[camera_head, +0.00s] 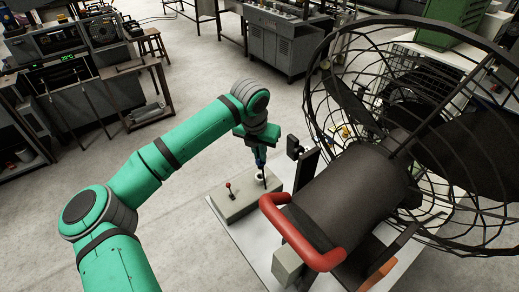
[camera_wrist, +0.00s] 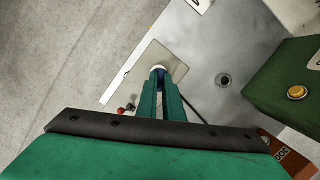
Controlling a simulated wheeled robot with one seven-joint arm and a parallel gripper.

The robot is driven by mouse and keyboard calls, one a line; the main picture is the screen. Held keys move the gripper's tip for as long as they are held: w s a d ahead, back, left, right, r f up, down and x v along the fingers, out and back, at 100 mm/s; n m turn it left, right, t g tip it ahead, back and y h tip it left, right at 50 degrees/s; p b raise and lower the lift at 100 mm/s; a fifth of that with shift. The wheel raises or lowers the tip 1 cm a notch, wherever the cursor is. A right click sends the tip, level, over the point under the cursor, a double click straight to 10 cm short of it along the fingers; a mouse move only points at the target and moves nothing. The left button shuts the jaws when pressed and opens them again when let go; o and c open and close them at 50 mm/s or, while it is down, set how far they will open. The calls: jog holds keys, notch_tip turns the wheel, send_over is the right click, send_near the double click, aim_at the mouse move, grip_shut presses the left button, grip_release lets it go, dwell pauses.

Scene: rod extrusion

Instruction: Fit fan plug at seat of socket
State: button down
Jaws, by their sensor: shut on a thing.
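The white round socket (camera_head: 259,176) is on top of the box (camera_head: 238,203), right under the plug. A dark cable (camera_wrist: 192,110) shows beside the fingers.
A large caged fan (camera_head: 365,195) with a red handle (camera_head: 300,238) stands close to the right of the box. A red-knobbed lever (camera_head: 229,188) rises from the box, left of the socket. Open floor (camera_head: 200,70) lies behind and left.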

aim_at(259, 163)
jog(key=shift+f, duration=1.6)
jog(key=shift+f, duration=1.7)
dwell(0.5)
jog(key=c, duration=1.8)
grip_release()
jog(key=v, duration=1)
jog(key=shift+r, duration=0.4)
